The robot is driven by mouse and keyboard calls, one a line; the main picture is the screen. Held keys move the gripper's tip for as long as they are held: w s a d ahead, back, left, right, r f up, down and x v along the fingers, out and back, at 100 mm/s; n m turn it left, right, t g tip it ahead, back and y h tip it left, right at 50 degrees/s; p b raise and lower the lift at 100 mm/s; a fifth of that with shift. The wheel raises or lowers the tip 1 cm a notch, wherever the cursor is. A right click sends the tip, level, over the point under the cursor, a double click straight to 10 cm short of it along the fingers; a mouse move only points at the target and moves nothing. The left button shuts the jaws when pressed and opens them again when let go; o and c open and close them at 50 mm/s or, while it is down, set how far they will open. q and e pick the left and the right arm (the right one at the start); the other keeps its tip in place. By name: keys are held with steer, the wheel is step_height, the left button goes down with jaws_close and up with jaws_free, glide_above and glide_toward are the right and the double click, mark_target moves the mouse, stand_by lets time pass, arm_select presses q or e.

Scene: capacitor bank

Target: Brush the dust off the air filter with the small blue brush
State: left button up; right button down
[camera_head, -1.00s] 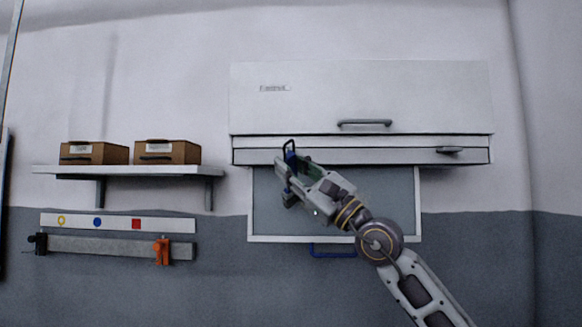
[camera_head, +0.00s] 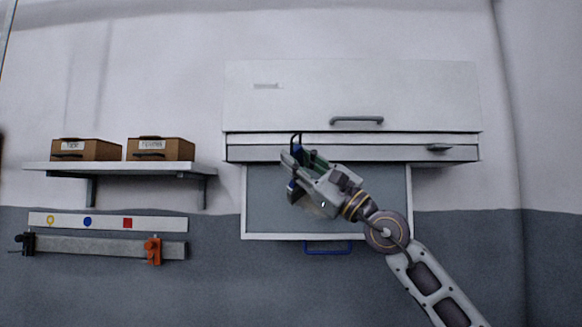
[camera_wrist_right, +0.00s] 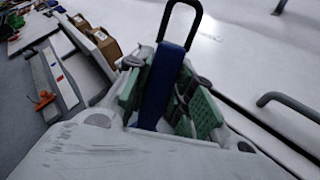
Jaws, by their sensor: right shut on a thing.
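The air filter (camera_head: 378,205) is a grey panel in a white frame with a blue handle (camera_head: 327,252) below, under the white cabinet in the head view. My right gripper (camera_head: 298,172) is in front of the filter's upper left part. It is shut on the small blue brush (camera_wrist_right: 163,85), whose blue body and dark loop stand between the green finger pads in the right wrist view. In the head view, pale bristles show below the gripper, over the filter. I cannot tell whether they touch it. My left gripper is not in view.
A white cabinet (camera_head: 290,95) with a grey handle (camera_head: 357,120) juts out just above the filter. At left, a shelf (camera_head: 110,168) holds two brown boxes (camera_head: 87,149). Below it are a strip with coloured marks (camera_head: 108,221) and a rail with an orange clamp (camera_head: 153,250).

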steer(key=shift+w+d, duration=0.1)
steer(key=shift+d, duration=0.2)
steer(key=shift+d, duration=0.1)
steer(key=shift+d+f+b, duration=0.1)
steer(key=shift+d+b, duration=1.2)
steer(key=shift+d, duration=0.2)
steer(key=shift+d, duration=0.15)
steer(key=shift+w+d+b, duration=0.15)
steer(key=shift+d+b, duration=0.75)
steer(key=shift+d, duration=0.45)
steer(key=shift+d, duration=0.1)
